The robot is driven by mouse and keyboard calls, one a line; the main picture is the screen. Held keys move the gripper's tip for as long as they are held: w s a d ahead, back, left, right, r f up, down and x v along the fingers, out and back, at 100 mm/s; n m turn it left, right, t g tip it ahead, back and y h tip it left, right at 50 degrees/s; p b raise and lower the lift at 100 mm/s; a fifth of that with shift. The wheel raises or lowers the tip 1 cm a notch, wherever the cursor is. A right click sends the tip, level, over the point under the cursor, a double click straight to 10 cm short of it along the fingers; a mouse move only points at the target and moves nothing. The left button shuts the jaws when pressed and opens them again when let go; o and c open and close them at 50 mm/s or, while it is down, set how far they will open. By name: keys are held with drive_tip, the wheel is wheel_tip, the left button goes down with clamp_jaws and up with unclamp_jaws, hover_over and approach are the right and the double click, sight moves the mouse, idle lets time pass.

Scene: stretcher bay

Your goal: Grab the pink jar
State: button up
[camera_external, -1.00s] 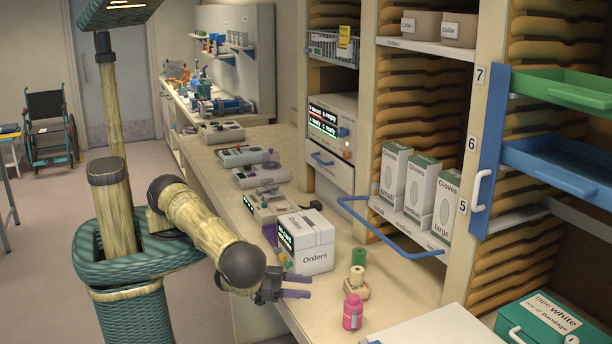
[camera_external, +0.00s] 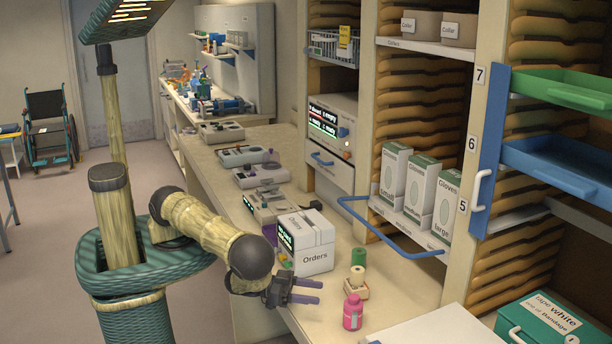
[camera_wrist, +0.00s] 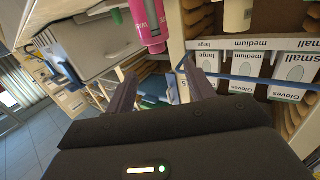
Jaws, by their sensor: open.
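The pink jar (camera_external: 352,313) stands upright on the counter in the external view, near the counter's front edge. It also shows, upside down and partly cut off, at the top of the wrist view (camera_wrist: 150,25). My gripper (camera_external: 319,292) is open and empty, just left of the jar, with its purple fingers pointing towards it and a gap between. In the wrist view my two fingers (camera_wrist: 160,85) are spread apart, and the jar lies beyond them, not between them.
A cream roll on a small wooden stand (camera_external: 356,284) and a green roll (camera_external: 359,257) stand just behind the jar. The white Orders box (camera_external: 316,262) is behind my gripper. A white surface (camera_external: 425,330) lies right of the jar. A blue rail (camera_external: 375,230) juts from the shelf.

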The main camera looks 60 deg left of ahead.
sight(353, 307)
drive_tip(key=shift+w+d+f+b, duration=0.2)
drive_tip(key=shift+w+d+b, duration=0.15)
drive_tip(key=shift+w+b, duration=0.3)
drive_tip(key=shift+w+d+f+b, duration=0.25)
drive_tip(key=shift+w+b, duration=0.2)
drive_tip(key=shift+b, duration=0.15)
drive_tip(key=shift+w+d+r+b, duration=0.25)
drive_tip(key=shift+w+d+b, duration=0.15)
drive_tip(key=shift+b, duration=0.3)
drive_tip(key=b+x, duration=0.2)
drive_tip(key=b, duration=0.1)
drive_tip(key=shift+w+d+b, duration=0.15)
drive_tip(key=shift+b, duration=0.2)
drive_tip(key=p+x, duration=0.1)
drive_tip(key=x, duration=0.1)
drive_tip(key=shift+w+d+r, duration=0.1)
drive_tip(key=shift+w+d, duration=0.05)
drive_tip(key=shift+w, duration=0.1)
